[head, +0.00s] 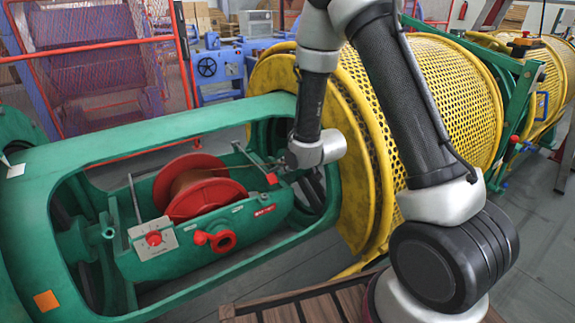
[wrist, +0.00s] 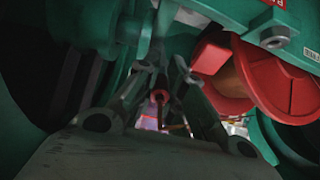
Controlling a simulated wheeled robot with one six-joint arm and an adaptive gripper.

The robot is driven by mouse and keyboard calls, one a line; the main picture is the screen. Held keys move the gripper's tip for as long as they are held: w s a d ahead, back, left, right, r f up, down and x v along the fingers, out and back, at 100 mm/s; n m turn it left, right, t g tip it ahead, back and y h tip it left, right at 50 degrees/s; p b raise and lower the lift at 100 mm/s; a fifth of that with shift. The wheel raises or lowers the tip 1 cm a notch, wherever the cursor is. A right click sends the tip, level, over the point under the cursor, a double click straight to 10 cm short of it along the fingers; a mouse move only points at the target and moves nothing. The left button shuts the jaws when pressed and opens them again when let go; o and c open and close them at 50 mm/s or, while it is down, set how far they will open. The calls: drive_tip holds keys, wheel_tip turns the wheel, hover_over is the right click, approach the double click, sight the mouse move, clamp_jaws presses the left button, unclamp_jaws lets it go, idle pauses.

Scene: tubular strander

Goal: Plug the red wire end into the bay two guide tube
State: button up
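My gripper (head: 283,163) reaches into the right end of the green cradle frame, beside the red spool (head: 195,187). In the wrist view its two dark fingers (wrist: 163,72) run away from the camera and draw close together at the tips. A small red ring (wrist: 160,96) shows between the fingers. I cannot tell whether it is the wire end or a tube mouth, or whether the fingers touch it. A small red piece (head: 271,179) shows just below the gripper in the head view. I cannot make out the bay two guide tube for certain.
The green cradle frame (head: 150,130) surrounds the spool and its carrier (head: 240,222). The spool also shows close at the right in the wrist view (wrist: 285,85). A yellow perforated drum (head: 455,95) stands to the right. A wooden slatted platform (head: 285,312) lies in front.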

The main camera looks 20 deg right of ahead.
drive_tip(key=o, duration=0.4)
drive_tip(key=v, duration=0.7)
drive_tip(key=shift+r, duration=0.2)
drive_tip(key=shift+s+d, duration=0.1)
drive_tip(key=shift+s, duration=0.05)
